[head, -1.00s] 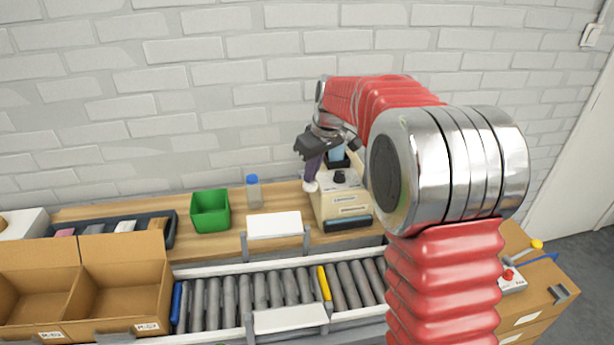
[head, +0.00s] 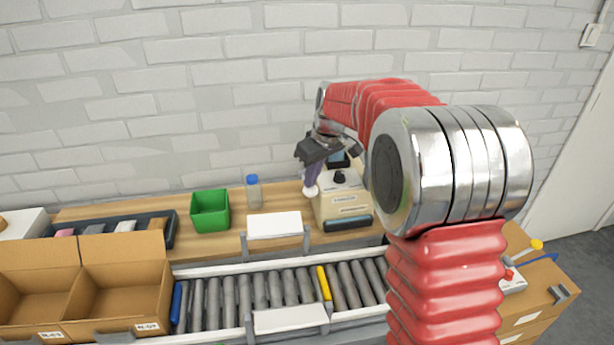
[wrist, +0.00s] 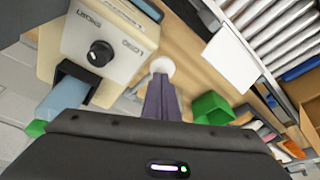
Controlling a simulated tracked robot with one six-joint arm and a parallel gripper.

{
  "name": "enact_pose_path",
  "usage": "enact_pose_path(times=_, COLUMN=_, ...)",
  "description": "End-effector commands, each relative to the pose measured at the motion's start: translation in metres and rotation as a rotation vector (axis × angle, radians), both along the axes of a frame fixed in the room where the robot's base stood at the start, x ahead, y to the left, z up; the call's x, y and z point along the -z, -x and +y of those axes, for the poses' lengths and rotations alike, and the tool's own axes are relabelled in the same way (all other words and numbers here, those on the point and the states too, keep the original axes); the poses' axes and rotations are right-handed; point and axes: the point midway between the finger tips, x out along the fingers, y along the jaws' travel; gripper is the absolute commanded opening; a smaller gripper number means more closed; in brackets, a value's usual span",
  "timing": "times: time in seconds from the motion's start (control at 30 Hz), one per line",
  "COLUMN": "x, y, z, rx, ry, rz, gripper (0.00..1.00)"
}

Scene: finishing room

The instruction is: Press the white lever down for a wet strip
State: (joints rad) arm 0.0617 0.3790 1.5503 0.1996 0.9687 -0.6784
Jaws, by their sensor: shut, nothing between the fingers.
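The tape dispenser (head: 328,206) is a cream box with a black dial (head: 340,176) and a dark front bar (head: 347,223). It stands on the wooden bench at the back, and the wrist view shows its labelled face (wrist: 120,40). The white lever's round knob (head: 310,191) is at the dispenser's left side; it also shows in the wrist view (wrist: 162,67). My gripper (head: 312,182) is shut and empty, its purple fingers pointing down right at the knob. They seem to touch it from above. I see no strip.
A blue bottle (wrist: 66,98) sits at the dispenser's back. A clear bottle (head: 254,194) and a green bin (head: 210,210) stand to the left on the bench. Cardboard boxes (head: 125,295) are at left.

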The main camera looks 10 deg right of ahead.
Motion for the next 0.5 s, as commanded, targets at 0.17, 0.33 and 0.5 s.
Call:
enact_pose_path(times=0.17, x=0.0046, y=0.0025, z=-0.0001, rx=0.001, ry=0.000, rz=0.002, gripper=0.00)
enact_pose_path(times=0.33, x=0.0064, y=0.0033, z=-0.0002, rx=0.000, ry=0.000, rz=0.001, gripper=0.00)
enact_pose_path(times=0.5, x=0.0063, y=0.0032, z=-0.0001, rx=0.000, ry=0.000, rz=0.001, gripper=0.00)
